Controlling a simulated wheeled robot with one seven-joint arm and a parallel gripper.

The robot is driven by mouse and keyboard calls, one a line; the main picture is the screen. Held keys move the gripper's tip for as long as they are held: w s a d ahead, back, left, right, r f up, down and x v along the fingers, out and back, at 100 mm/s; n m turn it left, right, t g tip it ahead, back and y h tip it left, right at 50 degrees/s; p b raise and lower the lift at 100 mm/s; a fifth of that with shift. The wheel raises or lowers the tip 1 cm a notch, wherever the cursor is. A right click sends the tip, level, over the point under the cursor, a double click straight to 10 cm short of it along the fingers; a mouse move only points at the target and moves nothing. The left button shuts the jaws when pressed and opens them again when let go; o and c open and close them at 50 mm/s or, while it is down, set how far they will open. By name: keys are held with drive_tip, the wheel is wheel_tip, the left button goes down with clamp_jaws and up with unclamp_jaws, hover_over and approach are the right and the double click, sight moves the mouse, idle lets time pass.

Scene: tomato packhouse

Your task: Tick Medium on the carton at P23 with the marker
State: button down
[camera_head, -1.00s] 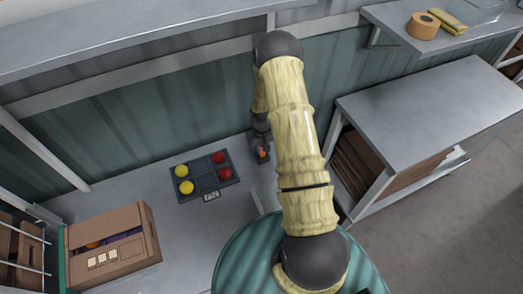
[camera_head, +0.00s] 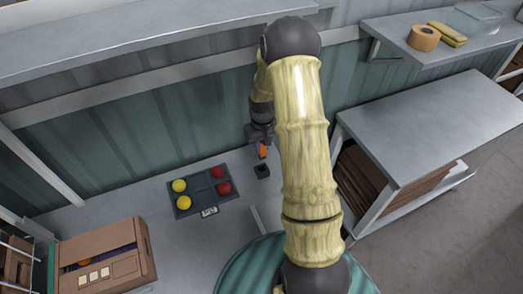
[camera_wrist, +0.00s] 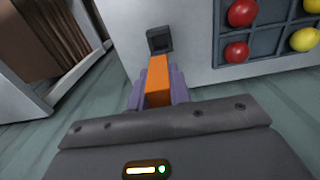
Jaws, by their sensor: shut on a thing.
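My gripper (camera_head: 262,146) is shut on the orange marker (camera_head: 263,151) and holds it above a small dark square holder (camera_head: 262,171) on the table. In the wrist view the orange marker (camera_wrist: 158,80) sits between the purple fingers, and the holder (camera_wrist: 159,40) lies beyond its end, apparently empty. A brown carton (camera_head: 103,256) with an open top stands at the lower left of the head view. It has several pale squares (camera_head: 94,275) on its near side. Any writing on them is too small to read.
A dark compartment tray (camera_head: 203,190) with two yellow and two red tomatoes lies between the holder and the carton. A grey shelf (camera_head: 130,40) runs above the table's back. A grey cabinet (camera_head: 430,115) stands at right.

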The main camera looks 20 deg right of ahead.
drive_tip(key=shift+r, duration=0.15)
idle(0.4)
drive_tip(key=shift+r+p, duration=1.85)
drive_tip(key=shift+r, duration=0.55)
drive_tip(key=s+a+f, duration=0.3)
drive_tip(key=a+f, duration=0.8)
drive_tip(key=shift+s+b, duration=0.3)
drive_tip(key=shift+b, duration=0.05)
